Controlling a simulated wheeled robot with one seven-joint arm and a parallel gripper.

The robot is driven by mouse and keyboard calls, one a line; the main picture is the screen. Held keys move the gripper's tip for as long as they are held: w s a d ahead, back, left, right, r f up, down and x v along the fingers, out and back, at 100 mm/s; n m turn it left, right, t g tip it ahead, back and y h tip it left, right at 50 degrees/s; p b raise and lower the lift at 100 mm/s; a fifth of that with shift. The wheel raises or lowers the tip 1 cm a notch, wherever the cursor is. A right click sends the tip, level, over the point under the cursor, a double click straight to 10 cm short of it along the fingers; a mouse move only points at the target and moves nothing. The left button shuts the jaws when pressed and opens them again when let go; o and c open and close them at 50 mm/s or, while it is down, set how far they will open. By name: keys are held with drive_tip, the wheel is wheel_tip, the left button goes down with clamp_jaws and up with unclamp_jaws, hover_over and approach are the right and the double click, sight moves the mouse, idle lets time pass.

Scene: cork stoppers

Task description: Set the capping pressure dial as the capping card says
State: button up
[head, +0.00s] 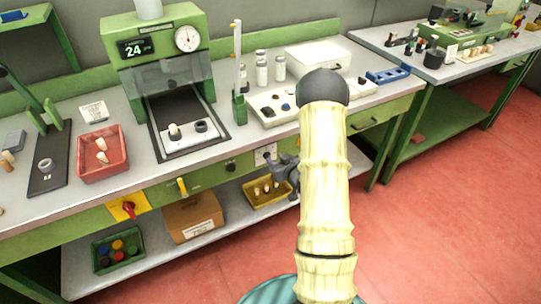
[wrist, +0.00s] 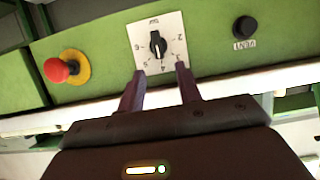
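The pressure dial is a black knob (wrist: 157,44) on a white numbered plate (wrist: 172,32), seen upside down in the wrist view. Some numbers are readable, but the knob's exact setting is not clear. In the head view the plate (head: 264,153) is on the bench's green front, just left of my gripper (head: 284,172). My gripper is open and empty in the wrist view (wrist: 160,68). Its fingertips are spread over the plate's lower edge, and the knob lies beyond them between their lines. A small white card (head: 93,111) lies on the bench; its print is too small to read.
A red mushroom button (wrist: 57,70) and a black vent button (wrist: 244,27) flank the dial. The green capping machine (head: 158,45) stands above on the bench. A red tray (head: 103,155) holds stoppers. A yellow tray (head: 262,194) sits on the lower shelf. Red floor lies open in front.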

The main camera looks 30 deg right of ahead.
sight(269, 155)
drive_tip(key=x, duration=0.5)
drive_tip(key=shift+w+f, duration=0.15)
drive_tip(key=shift+w, duration=0.2)
drive_tip(key=shift+s, duration=0.1)
clamp_jaws()
